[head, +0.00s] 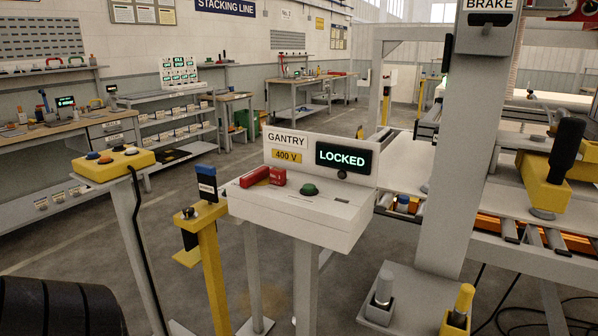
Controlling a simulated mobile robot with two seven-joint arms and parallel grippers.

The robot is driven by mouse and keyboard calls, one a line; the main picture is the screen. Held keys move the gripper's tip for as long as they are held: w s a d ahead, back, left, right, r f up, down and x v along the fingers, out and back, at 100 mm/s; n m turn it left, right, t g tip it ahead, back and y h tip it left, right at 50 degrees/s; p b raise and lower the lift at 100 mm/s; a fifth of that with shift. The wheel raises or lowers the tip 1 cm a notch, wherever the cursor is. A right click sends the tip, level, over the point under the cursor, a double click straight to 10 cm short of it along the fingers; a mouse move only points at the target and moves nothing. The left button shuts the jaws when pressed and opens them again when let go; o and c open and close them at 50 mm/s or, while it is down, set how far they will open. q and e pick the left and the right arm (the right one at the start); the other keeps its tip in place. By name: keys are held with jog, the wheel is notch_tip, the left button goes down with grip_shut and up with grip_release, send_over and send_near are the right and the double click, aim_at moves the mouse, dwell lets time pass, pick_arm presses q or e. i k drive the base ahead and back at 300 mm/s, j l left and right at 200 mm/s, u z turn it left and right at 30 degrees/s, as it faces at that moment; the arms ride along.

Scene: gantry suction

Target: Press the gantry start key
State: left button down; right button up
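The white gantry console (290,218) stands on posts in the middle of the head view. Its upright back panel carries a "GANTRY" label, a yellow "400 V" plate (287,156) and a lit display (345,158) reading "LOCKED". A round green key (309,189) sits on the console top, with nothing covering it. A small dark round part (342,174) is on the panel below the display. Neither of my grippers shows in this view.
A yellow button box (112,164) on a post stands left of the console. A yellow post (210,250) with a blue-and-black device stands close beside it. The grey gantry column (452,150) with a "BRAKE" sign is at right. A dark ribbed shape fills the bottom left corner.

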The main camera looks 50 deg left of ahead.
aim_at(308, 188)
jog(key=k+j, duration=0.1)
jog(key=j, duration=1.3)
jog(key=k, duration=0.05)
